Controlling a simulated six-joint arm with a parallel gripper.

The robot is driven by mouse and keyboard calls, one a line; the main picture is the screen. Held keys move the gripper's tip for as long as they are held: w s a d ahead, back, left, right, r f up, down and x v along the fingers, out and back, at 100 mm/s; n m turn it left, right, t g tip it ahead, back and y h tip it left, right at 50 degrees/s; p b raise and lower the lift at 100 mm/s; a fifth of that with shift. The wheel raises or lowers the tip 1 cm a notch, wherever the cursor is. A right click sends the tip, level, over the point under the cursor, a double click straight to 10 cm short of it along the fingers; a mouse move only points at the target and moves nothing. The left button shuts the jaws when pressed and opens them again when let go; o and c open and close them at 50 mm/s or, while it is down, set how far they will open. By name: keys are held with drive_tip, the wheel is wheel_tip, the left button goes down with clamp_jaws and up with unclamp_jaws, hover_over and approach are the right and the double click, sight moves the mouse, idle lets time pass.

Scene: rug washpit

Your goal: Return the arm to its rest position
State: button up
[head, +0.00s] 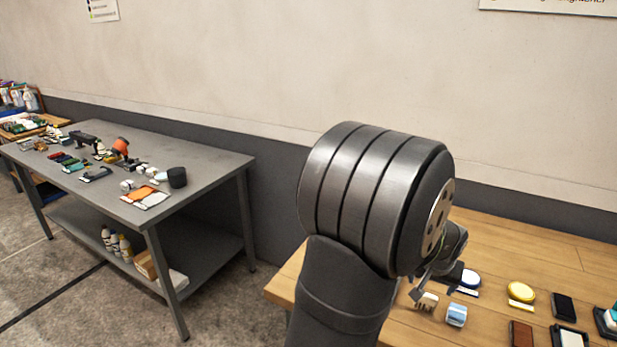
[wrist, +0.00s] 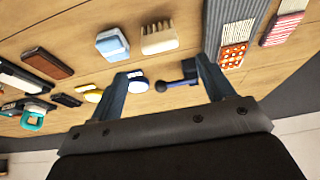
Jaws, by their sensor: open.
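My arm fills the middle of the head view, raised in front of the wooden table (head: 560,245). My gripper (head: 418,296) is partly hidden behind my own wrist there, over the table's left part. In the wrist view my gripper (wrist: 160,78) shows two fingers spread wide apart, with nothing held between them. Beyond the fingers lie a blue-and-white block (wrist: 112,44) and a cream comb-like brush (wrist: 158,38). A dark-blue handled item (wrist: 178,83) shows between the fingers, close to the right one; I cannot tell whether they touch.
On the wooden table are a yellow round item (head: 521,291), a black block (head: 563,305), a brown block (head: 521,335) and a teal item (head: 607,318). A grey metal table (head: 215,160) with many small items stands at left. Floor (head: 230,315) shows between the tables.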

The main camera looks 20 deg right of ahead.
sight(428, 293)
drive_tip(key=x, duration=1)
drive_tip(key=shift+f, duration=0.35)
wheel_tip(428, 293, up, 2)
drive_tip(key=shift+r, duration=0.4)
